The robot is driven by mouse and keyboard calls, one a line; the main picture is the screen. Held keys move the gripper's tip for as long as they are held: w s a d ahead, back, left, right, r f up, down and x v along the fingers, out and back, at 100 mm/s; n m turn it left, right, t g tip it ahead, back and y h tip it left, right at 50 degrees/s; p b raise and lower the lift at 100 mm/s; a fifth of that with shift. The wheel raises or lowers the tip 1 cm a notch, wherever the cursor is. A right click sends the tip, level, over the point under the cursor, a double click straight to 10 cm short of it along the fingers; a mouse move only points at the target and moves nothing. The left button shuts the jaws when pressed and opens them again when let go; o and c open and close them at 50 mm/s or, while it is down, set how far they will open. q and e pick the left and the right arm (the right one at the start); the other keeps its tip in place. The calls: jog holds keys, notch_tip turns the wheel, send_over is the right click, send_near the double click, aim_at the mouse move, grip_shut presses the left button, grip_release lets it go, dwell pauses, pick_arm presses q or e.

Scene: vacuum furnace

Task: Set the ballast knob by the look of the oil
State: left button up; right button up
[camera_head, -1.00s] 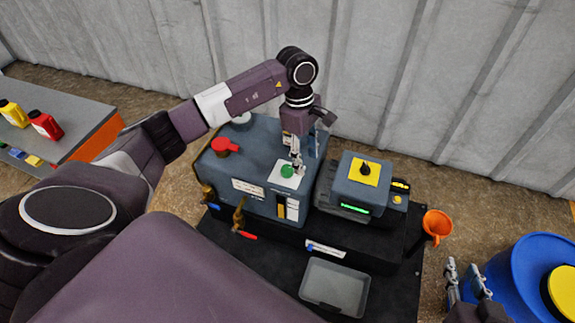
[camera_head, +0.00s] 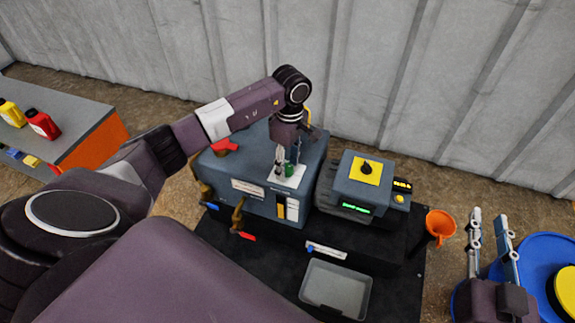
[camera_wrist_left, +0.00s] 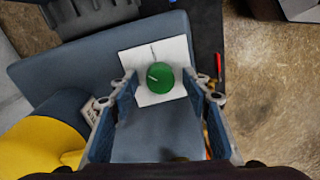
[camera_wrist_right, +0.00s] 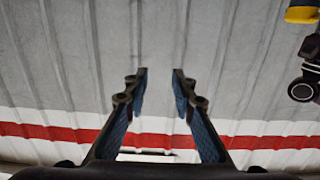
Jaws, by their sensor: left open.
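The green knob (camera_head: 289,170) sits on a white plate (camera_head: 285,178) on top of the blue-grey pump housing (camera_head: 240,165). In the left wrist view the knob (camera_wrist_left: 160,78) shows a pale pointer line toward its upper left, and the plate has a dark mark above it. My left gripper (camera_head: 286,167) is open, pointing down, with its fingers on either side of the knob; contact cannot be told. A narrow amber sight window (camera_head: 281,211) is on the housing's front, too small to judge the oil well. My right gripper (camera_head: 489,219) is open and empty at lower right.
A unit with a black knob on a yellow plate (camera_head: 366,169) and a green display (camera_head: 356,208) stands to the right. A grey tray (camera_head: 335,290), brass taps (camera_head: 238,218), an orange funnel (camera_head: 440,223) and a blue drum (camera_head: 540,255) are nearby. A corrugated wall is behind.

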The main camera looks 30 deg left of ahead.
pick_arm(q)
jog(key=shift+c, duration=0.4)
jog(key=c, duration=1.1)
jog(key=shift+r+n+p, duration=0.15)
jog(key=shift+n+p, duration=0.55)
jog(key=shift+n, duration=0.4)
jog(key=n+p, duration=0.1)
jog(key=n, duration=0.1)
jog(key=shift+n, duration=0.3)
pick_arm(e)
jog(key=s+d+f+g+h, duration=0.25)
jog(key=s+f+g, duration=0.35)
jog(key=f, duration=0.5)
pick_arm(q)
jog(key=n+p, duration=0.2)
jog(key=n, duration=0.2)
pick_arm(e)
jog(key=s+d+f+g, duration=0.2)
jog(key=s+f+g, duration=0.1)
jog(key=s, duration=0.3)
jog(key=s+d+f+g+h, duration=0.1)
jog(key=s+d+f+g, duration=0.1)
jog(key=s+f+g, duration=0.2)
jog(key=shift+s+d+f+m, duration=0.2)
jog(key=shift+s+d+m, duration=0.1)
jog(key=shift+s, duration=0.8)
pick_arm(q)
jog(key=o, duration=1.2)
